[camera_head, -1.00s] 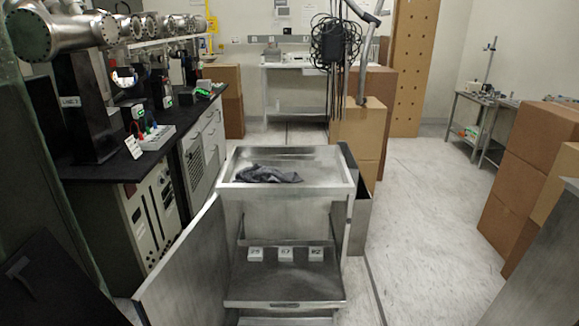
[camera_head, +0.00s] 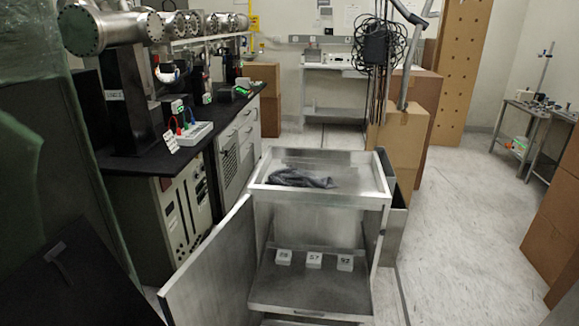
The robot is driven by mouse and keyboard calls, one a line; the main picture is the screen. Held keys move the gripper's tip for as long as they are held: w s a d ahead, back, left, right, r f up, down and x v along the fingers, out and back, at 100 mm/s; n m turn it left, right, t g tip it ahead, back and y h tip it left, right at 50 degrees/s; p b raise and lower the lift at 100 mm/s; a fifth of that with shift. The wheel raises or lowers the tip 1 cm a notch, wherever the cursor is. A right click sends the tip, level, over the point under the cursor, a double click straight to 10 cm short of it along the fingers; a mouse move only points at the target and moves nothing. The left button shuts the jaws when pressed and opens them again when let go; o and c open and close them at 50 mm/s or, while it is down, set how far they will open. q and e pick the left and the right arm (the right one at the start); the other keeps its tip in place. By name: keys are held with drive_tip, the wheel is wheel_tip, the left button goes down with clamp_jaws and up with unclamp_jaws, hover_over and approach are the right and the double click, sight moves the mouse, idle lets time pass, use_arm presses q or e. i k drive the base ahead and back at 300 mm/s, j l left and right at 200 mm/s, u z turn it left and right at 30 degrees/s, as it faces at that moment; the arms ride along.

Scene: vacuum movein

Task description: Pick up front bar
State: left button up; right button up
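I cannot make out for certain which thing is the front bar. A metal cart (camera_head: 384,201) stands in the middle of the head view, with a shallow top tray and a lower shelf. A dark grey cloth (camera_head: 300,178) lies crumpled in the top tray. Three small white numbered blocks stand in a row on the lower shelf: a left block (camera_head: 283,257), a middle block (camera_head: 314,260) and a right block (camera_head: 345,263). A metal door panel (camera_head: 208,272) stands open at the cart's left. Neither of my grippers is in view.
A black bench (camera_head: 128,166) with steel vacuum parts (camera_head: 115,32) and a small instrument box (camera_head: 188,135) lies left. Cardboard boxes stand behind the cart (camera_head: 400,140) and at the right edge (camera_head: 553,232). The pale floor (camera_head: 460,220) right of the cart is clear.

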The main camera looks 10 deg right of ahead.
sight(303, 165)
drive_tip(key=i+l+u, duration=0.15)
drive_tip(key=l, duration=0.2)
drive_tip(key=i+l+u, duration=0.15)
drive_tip(key=l, duration=0.2)
drive_tip(key=i+l+u, duration=0.1)
drive_tip(key=l, duration=0.25)
drive_tip(key=i+l+u, duration=0.15)
drive_tip(key=l, duration=0.2)
drive_tip(key=i+l+u, duration=0.15)
drive_tip(key=l, duration=0.25)
